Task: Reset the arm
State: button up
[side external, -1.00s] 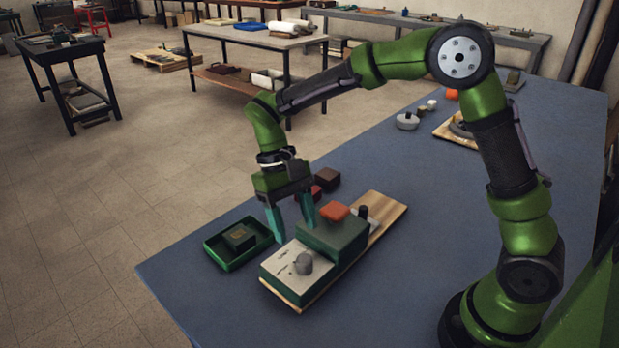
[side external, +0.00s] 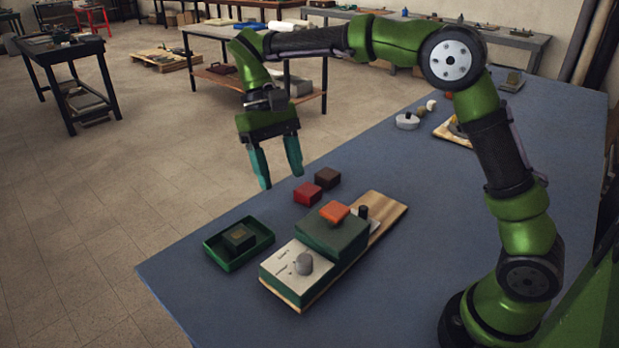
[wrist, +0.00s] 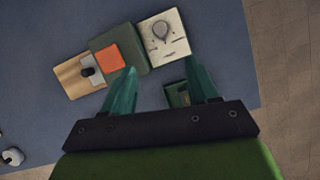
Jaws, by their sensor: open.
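My gripper (side external: 277,175) is open and empty, raised above the far left edge of the table, with its two teal fingers pointing down. It also shows in the wrist view (wrist: 162,88), fingers spread apart. Below it on the blue table (side external: 440,220) is a wooden board (side external: 387,212) bearing a green block with a light panel and grey knob (side external: 304,264). An orange block (side external: 335,211) sits on the taller green part, beside a dark peg (side external: 363,212). The orange block also shows in the wrist view (wrist: 110,60).
A green tray (side external: 262,251) holding a dark green block (side external: 239,237) lies left of the board. A grey round item (side external: 407,121) is farther back. The air around my gripper is clear.

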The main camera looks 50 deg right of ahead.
jog(key=s+d+r+m+t, duration=0.1)
jog(key=s+d+t, duration=0.3)
jog(key=s, duration=0.4)
jog(key=s+d+t+y, duration=0.1)
jog(key=s+d+t, duration=0.2)
jog(key=s+t, duration=0.4)
jog(key=shift+s+d+r+m+t, duration=0.3)
jog(key=shift+s+d+r+m, duration=0.1)
jog(key=shift+s, duration=0.4)
